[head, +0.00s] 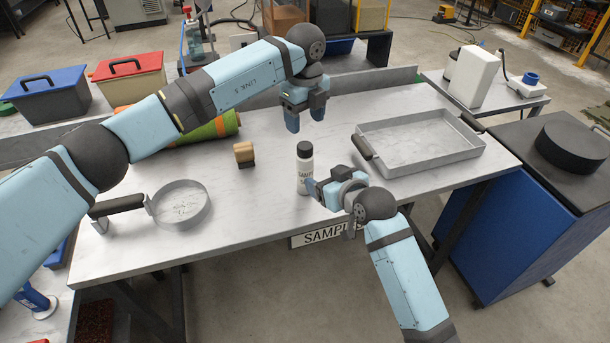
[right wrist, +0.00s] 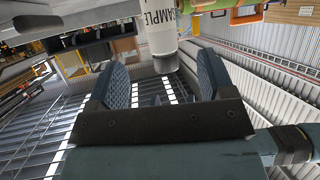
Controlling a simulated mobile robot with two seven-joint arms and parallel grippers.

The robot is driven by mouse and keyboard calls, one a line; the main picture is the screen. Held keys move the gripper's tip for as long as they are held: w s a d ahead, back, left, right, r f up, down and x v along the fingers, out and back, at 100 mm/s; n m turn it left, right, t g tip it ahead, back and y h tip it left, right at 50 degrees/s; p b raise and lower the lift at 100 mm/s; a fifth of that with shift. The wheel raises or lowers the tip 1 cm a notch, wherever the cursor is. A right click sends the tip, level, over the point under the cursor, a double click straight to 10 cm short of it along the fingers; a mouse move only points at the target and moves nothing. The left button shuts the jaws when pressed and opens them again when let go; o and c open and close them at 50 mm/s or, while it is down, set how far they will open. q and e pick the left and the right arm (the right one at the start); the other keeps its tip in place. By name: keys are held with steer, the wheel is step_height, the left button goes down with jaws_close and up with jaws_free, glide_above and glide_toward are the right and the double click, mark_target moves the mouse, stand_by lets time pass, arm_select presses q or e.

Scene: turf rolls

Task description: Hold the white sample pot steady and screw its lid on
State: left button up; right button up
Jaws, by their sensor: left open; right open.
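The white sample pot (head: 305,177) stands upright on the grey table, with a dark grey top (head: 304,149). Whether that top is a seated lid I cannot tell. My left gripper (head: 305,117) is open, pointing down above and behind the pot, apart from it. My right gripper (head: 330,187) is open at the pot's right side, low down, with one finger close to or overlapping it. In the right wrist view the pot (right wrist: 160,30) shows its SAMPLE lettering and grey end, lined up between the open fingers (right wrist: 163,80); contact is unclear.
A shallow metal tray (head: 471,154) with a dark handle is at right. A green and orange roll (head: 218,127) lies behind my left arm. The table's front edge is near.

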mark_target(310, 170)
steer(key=x, duration=1)
steer(key=shift+w+a+f, duration=0.1)
steer(key=shift+w+f, duration=0.05)
steer(key=shift+w, duration=0.15)
jaws_close()
arm_select(q)
steer(key=shift+r, duration=0.1)
